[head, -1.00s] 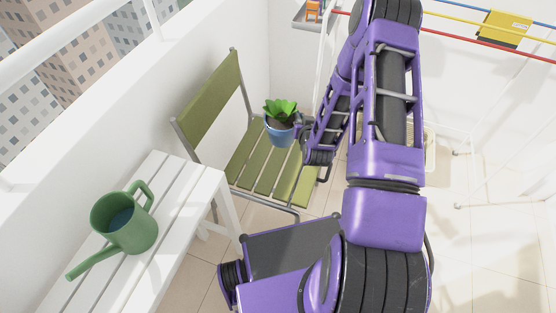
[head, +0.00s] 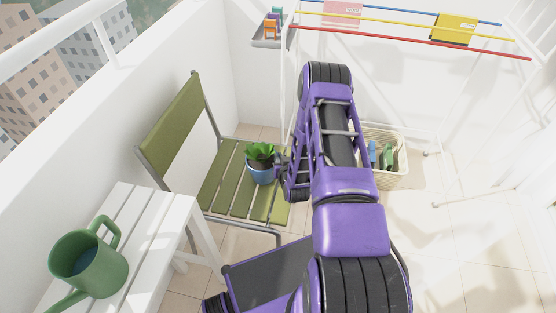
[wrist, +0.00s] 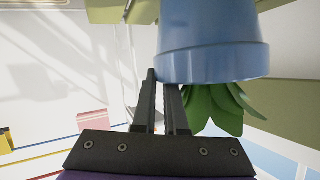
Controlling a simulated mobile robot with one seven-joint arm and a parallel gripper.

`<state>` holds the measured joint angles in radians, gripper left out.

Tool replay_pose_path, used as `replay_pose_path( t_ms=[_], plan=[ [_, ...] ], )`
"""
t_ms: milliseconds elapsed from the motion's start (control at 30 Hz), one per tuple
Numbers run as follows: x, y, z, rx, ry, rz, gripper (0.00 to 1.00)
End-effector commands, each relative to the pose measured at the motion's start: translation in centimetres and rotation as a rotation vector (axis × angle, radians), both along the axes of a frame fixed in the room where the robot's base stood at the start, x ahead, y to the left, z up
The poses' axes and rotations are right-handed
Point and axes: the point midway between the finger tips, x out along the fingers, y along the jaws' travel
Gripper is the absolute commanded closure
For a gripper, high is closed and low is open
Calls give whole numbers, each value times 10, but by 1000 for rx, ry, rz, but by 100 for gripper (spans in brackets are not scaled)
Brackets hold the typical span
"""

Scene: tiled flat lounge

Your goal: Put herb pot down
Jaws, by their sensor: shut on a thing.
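The herb pot is a blue pot (head: 260,174) with leafy green herbs (head: 260,154), upright over the seat of the green slatted chair (head: 230,190) in the head view. My gripper (head: 281,165) is at the pot's right side, shut on its rim. In the wrist view the pot (wrist: 210,50) appears upside down, its leaves pointing down the picture, and the two dark fingers (wrist: 166,100) are close together at its rim. Whether the pot's base touches the slats cannot be told.
A green watering can (head: 88,265) stands on a white slatted table (head: 150,215) at the left. A cream crate (head: 390,180) with tools is on the floor behind my arm. A drying rack (head: 440,150) with coloured rails is at the right. Bare seat slats show around the pot.

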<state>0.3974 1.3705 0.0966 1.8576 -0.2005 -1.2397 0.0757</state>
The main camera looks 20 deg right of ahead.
Motion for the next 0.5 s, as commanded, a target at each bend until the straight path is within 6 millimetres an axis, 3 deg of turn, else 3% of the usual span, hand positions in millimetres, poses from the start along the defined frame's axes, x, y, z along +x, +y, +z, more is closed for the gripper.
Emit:
replay_pose_path(
  t_ms=[400, 433, 500],
  plan=[
    [1, 0, -8, -1, -6, 0, 100],
    [0, 0, -10, -1, -1, 0, 88],
    [0, 0, -10, -1, -2, 0, 76]
  ],
)
